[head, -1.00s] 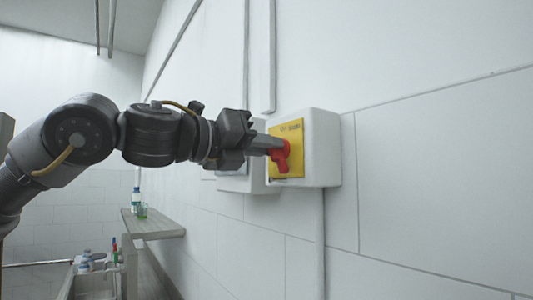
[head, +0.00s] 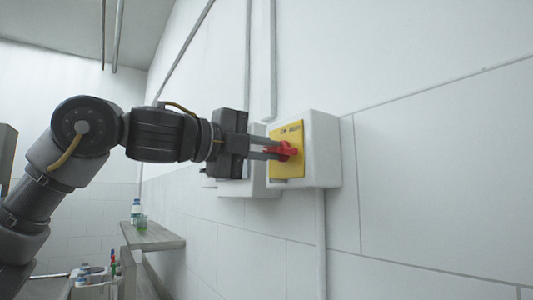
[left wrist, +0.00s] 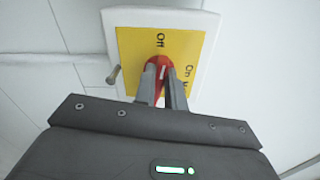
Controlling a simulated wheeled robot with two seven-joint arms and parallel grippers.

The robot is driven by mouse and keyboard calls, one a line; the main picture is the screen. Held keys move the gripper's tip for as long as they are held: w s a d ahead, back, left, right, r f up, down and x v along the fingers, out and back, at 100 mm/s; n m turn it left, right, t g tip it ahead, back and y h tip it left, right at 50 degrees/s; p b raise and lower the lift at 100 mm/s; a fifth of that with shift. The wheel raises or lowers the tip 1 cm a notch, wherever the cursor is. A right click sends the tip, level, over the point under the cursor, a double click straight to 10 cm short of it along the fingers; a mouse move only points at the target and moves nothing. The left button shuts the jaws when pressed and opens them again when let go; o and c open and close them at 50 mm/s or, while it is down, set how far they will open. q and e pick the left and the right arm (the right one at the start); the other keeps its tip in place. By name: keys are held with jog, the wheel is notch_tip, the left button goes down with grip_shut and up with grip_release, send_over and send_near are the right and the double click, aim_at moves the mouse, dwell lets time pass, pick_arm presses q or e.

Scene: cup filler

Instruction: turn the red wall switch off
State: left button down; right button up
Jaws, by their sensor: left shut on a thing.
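The red switch handle (head: 284,151) sits on a yellow plate (head: 291,168) on the front of a white wall box (head: 323,150). My left gripper (head: 276,151) reaches in from the left and is shut on the handle, with its fingers one above the other. In the head view the handle now lies roughly level. In the left wrist view the red handle (left wrist: 153,75) shows between the fingers (left wrist: 160,88), with a pale mark on it. The word "Off" is just beyond it, and "On" is to the right on the plate. The fingers hide part of the handle. My right gripper is out of view.
Another pale box (head: 256,185) is on the wall behind my gripper. Conduits run up and down the wall. A shelf (head: 153,236) with a bottle (head: 136,212) is further back, lower left. The wall at the right is bare.

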pick_arm(q)
jog(key=shift+n, duration=1.1)
jog(key=c, duration=1.5)
grip_release()
jog(key=shift+w, duration=0.1)
jog(key=shift+o, duration=0.2)
jog(key=shift+b, duration=0.3)
jog(key=shift+s+a+f, duration=0.1)
jog(key=shift+s+a, duration=0.1)
jog(key=shift+a, duration=0.05)
jog(key=b+v, duration=0.4)
jog(key=v, duration=0.6)
jog(key=shift+a, duration=0.15)
